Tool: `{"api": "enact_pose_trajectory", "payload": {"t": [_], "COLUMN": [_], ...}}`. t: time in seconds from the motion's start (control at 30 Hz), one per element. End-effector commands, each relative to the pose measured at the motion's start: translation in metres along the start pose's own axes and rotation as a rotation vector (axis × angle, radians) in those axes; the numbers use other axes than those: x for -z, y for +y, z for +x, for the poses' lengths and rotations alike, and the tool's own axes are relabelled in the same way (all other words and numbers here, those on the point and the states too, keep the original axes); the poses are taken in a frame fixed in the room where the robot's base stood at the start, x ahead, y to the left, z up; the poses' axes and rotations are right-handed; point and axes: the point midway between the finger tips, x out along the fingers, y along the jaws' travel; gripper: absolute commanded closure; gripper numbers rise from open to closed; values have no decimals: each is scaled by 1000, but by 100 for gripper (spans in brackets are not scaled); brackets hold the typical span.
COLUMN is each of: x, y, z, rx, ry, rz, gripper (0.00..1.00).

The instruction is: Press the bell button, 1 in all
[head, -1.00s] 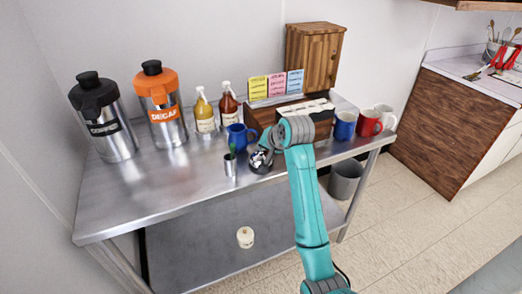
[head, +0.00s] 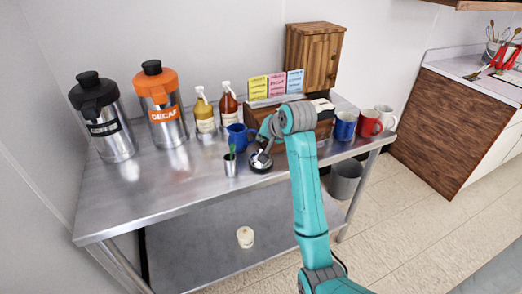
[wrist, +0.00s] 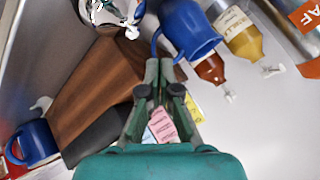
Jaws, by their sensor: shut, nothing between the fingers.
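The bell is a shiny silver dome on a dark round base (head: 260,164), near the front of the steel table. It also shows, cut off by the top edge, in the wrist view (wrist: 108,12). My gripper (head: 262,150) is just above or behind the bell in the head view, partly covering it; I cannot tell whether they touch. In the wrist view my gripper's fingers (wrist: 161,64) are together and empty, and the dome lies beyond the tips and to the left.
A blue mug (head: 238,136) and a metal cup with a green item (head: 230,166) stand close left of the bell. A wooden caddy (wrist: 95,85) is behind it. Two bottles, two dispensers (head: 163,110) and several mugs (head: 369,123) share the steel table (head: 150,188).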

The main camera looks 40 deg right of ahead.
Motion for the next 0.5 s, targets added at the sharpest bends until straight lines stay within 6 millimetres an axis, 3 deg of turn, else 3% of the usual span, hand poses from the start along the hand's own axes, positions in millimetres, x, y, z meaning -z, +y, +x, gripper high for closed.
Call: {"api": "enact_pose_trajectory", "payload": {"t": [0.5], "x": [15], "y": [-15], "z": [-21], "rx": [0], "ry": [0], "rz": [0], "gripper": [100]}}
